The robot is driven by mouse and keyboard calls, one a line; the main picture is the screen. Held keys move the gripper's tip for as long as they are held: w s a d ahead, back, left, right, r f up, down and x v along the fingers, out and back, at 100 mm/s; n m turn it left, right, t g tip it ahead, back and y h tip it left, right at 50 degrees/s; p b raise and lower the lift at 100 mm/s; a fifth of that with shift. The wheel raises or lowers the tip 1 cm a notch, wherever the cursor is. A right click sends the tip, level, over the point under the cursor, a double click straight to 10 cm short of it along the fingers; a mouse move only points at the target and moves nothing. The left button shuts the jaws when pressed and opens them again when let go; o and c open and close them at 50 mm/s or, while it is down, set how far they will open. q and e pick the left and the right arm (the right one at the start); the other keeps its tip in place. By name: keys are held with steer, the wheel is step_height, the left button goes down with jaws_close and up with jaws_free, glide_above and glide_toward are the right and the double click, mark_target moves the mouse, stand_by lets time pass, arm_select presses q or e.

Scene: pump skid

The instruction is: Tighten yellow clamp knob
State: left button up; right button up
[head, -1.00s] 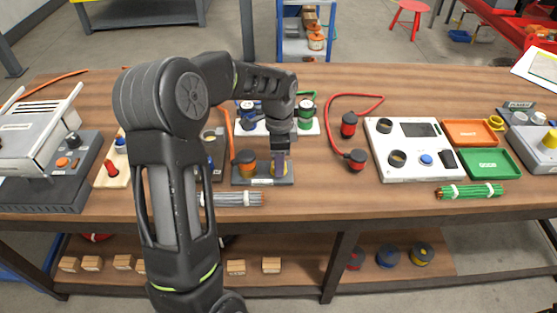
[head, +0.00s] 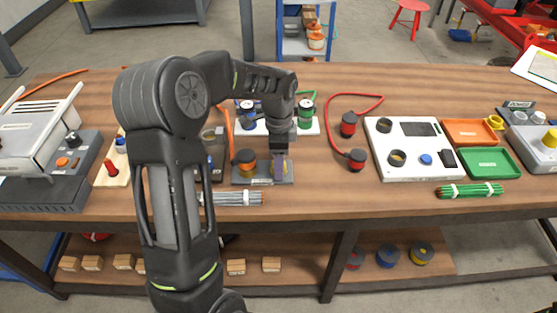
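The yellow clamp knob (head: 286,168) stands on the right half of a small dark grey base (head: 262,182) near the table's middle. It is mostly hidden behind my gripper. My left gripper (head: 279,174) points straight down at the knob, with its finger in front of it and yellow showing beside it. The fingers are seen edge-on, so whether they are closed on the knob is not clear. An orange-brown knob (head: 246,163) stands on the left half of the same base. My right gripper is not in view.
A bundle of grey rods (head: 235,199) lies just in front of the base. Behind is a white board (head: 309,126) with cans. A red cable (head: 333,110) with dark red-topped plugs and a white panel (head: 385,172) are to the right. Bare table lies between base and panel.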

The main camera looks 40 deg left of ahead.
arm_select(q)
step_height(320, 180, up, 8)
steer(key=shift+f, duration=0.1)
stand_by(0.5)
stand_by(0.4)
